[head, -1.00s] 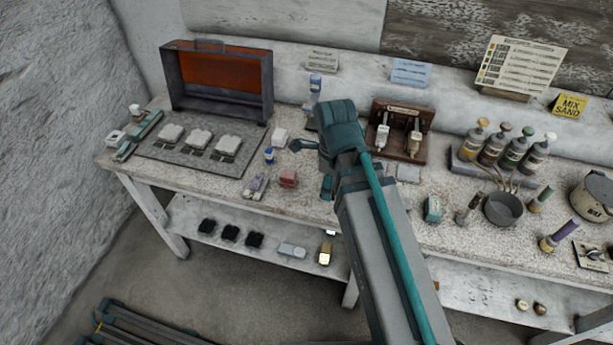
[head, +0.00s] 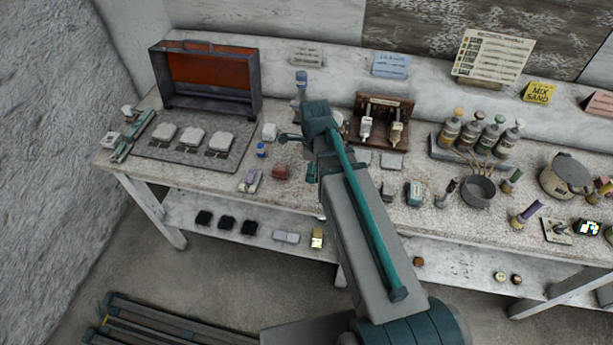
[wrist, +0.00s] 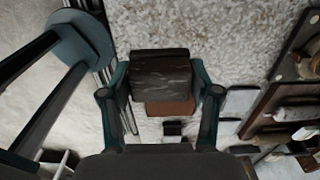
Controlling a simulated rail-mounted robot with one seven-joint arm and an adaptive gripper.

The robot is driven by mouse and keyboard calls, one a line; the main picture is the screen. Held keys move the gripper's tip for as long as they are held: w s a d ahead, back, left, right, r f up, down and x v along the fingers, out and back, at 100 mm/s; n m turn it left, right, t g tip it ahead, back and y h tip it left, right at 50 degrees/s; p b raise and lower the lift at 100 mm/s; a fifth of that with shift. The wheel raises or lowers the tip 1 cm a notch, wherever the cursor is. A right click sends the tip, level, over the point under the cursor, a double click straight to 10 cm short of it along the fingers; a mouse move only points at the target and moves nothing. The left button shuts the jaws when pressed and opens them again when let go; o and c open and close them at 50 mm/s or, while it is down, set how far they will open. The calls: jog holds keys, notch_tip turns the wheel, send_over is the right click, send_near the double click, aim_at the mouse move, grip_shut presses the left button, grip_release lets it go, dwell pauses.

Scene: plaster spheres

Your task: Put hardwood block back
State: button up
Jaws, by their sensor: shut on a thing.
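In the wrist view my gripper (wrist: 162,95) has its two teal fingers closed on the sides of a dark brown block (wrist: 165,75), which I take for the hardwood block. A reddish-brown face (wrist: 170,107) shows just below it; I cannot tell whether it is part of the same block. The speckled bench top is behind the block. In the head view my arm covers most of the gripper, and the held block cannot be made out. A reddish block (head: 282,172) sits on the bench just left of my gripper.
The bench top (head: 330,205) is crowded. An open case (head: 205,107) and a grey mat (head: 228,163) with pale blocks lie left. A wooden rack (head: 384,104), bottles (head: 470,138) and a dark pot (head: 478,190) stand right. A lower shelf (head: 190,219) holds several small blocks.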

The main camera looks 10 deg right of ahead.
jog(key=shift+w+d+f+b, duration=0.1)
jog(key=shift+w+f+b, duration=0.25)
jog(key=shift+w+f, duration=0.3)
jog(key=shift+w+d+f+b, duration=0.1)
jog(key=shift+w+f+b, duration=0.3)
jog(key=shift+f, duration=0.45)
jog(key=f+b, duration=0.1)
jog(key=f, duration=0.1)
jog(key=w+f+b, duration=0.1)
jog(key=shift+w+a+f, duration=0.1)
jog(key=shift+a+f, duration=0.05)
jog(key=shift+f, duration=0.2)
jog(key=shift+f+b, duration=0.15)
jog(key=shift+b, duration=0.2)
jog(key=shift+f, duration=0.2)
jog(key=o, duration=1.2)
jog(key=shift+o, duration=0.2)
jog(key=shift+r+b, duration=1.65)
jog(key=shift+r, duration=4.55)
